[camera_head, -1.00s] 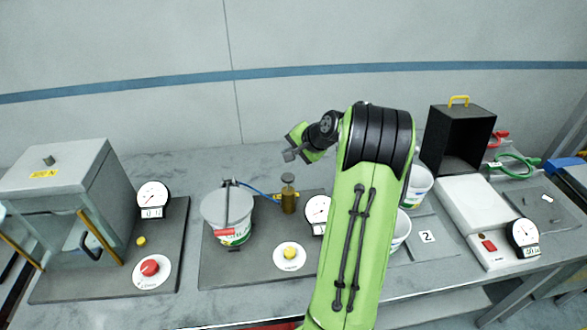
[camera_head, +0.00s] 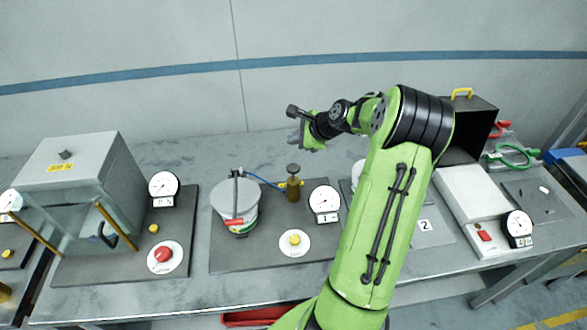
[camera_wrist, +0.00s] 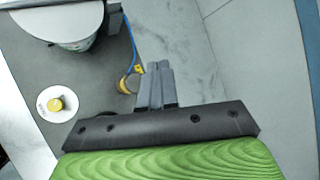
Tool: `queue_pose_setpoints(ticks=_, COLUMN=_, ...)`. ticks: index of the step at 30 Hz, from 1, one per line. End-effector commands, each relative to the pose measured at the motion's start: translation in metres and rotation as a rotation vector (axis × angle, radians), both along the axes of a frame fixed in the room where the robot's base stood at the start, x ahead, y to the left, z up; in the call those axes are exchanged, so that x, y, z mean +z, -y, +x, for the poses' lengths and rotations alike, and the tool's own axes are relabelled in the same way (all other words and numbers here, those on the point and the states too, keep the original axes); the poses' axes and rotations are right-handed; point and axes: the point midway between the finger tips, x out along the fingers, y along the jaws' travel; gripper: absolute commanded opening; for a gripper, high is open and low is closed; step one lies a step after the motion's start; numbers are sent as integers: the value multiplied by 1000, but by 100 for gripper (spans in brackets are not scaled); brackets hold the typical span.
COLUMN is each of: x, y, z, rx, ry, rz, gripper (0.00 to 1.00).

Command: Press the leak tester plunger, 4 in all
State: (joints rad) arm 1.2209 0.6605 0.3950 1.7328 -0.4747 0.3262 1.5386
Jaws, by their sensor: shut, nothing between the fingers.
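The leak tester (camera_head: 220,261) is a dark base plate in the middle of the bench. Its brass plunger (camera_head: 293,190), with a dark round knob on top, stands at the back of the plate. A blue hose runs from it to a white tub (camera_head: 232,212) held under a clamp bar. In the wrist view the plunger (camera_wrist: 130,84) is partly hidden behind my fingers. My gripper (camera_head: 296,140) is shut and empty. In the head view it is above the plunger's knob, apart from it. In the wrist view the closed fingertips (camera_wrist: 159,68) show beside the plunger.
A dial gauge (camera_head: 324,199) and yellow button (camera_head: 295,240) are on the tester's plate. A grey box press (camera_head: 75,180) with a red button (camera_head: 163,255) stands left. A black box (camera_head: 470,120) and a white scale (camera_head: 470,210) stand right. My arm hides part of the bench.

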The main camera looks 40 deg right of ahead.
Motion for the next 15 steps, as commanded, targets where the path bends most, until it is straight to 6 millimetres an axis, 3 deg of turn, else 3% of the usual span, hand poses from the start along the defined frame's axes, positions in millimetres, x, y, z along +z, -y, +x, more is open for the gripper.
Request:
queue_pose_setpoints(ticks=1, x=-14, y=0, z=0, rx=0, ry=-1, rz=1, gripper=0)
queue_pose_setpoints(ticks=6, x=-42, y=0, z=0, rx=1, ry=-1, rz=0, gripper=0)
queue_pose_setpoints(ticks=15, x=-79, y=0, z=0, rx=0, ry=-1, rz=1, gripper=0)
